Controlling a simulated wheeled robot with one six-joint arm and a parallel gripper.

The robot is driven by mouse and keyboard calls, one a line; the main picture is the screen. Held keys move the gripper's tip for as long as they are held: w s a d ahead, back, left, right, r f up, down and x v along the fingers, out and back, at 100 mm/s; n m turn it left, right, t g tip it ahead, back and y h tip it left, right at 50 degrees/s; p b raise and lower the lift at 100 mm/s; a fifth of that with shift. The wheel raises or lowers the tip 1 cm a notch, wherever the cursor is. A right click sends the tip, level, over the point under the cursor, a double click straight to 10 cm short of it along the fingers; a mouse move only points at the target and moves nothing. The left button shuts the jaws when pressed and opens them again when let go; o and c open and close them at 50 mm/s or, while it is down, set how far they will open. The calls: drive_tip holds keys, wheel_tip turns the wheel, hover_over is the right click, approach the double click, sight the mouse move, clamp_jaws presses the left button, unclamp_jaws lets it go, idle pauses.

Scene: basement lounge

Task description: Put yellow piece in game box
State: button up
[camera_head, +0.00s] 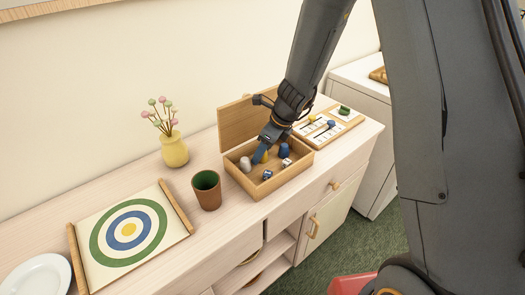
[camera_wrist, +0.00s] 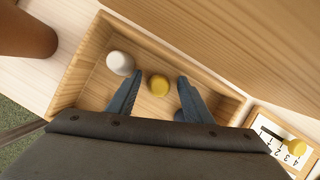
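The open wooden game box (camera_head: 287,176) stands on the sideboard, its lid raised at the back. My gripper (camera_head: 262,154) reaches down into it. In the wrist view a yellow piece (camera_wrist: 158,85) is inside the box, between the two blue fingertips of my open gripper (camera_wrist: 158,83), with gaps on both sides. It also shows in the head view (camera_head: 265,157), partly covered. A white piece (camera_wrist: 120,63) stands to its left, and a blue piece (camera_head: 284,150) to its right, mostly hidden in the wrist view. Another yellow piece (camera_wrist: 298,147) is on the number board, right of the box.
Dice (camera_head: 267,174) lie at the front of the box. The number board (camera_head: 325,135) beside it also holds a blue piece (camera_head: 332,124). A brown cup (camera_head: 207,190) stands left of the box, with a yellow vase (camera_head: 174,150) and a target board (camera_head: 95,245) farther left.

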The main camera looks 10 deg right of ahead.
drive_tip(key=shift+r, duration=0.1)
drive_tip(key=shift+r, duration=0.2)
drive_tip(key=v, duration=1.1)
drive_tip(key=s+d+n+h, duration=0.1)
drive_tip(key=s+d+n, duration=0.3)
drive_tip(key=s+n, duration=0.5)
drive_tip(key=s+d+n+g+h, duration=0.1)
drive_tip(key=s+d+n, duration=0.4)
drive_tip(key=s+n, duration=0.5)
drive_tip(key=n+h, duration=0.1)
drive_tip(key=n, duration=0.4)
drive_tip(key=shift+d+r+n+h, duration=0.15)
drive_tip(key=shift+r+n+h, duration=0.15)
drive_tip(key=shift+n, duration=0.1)
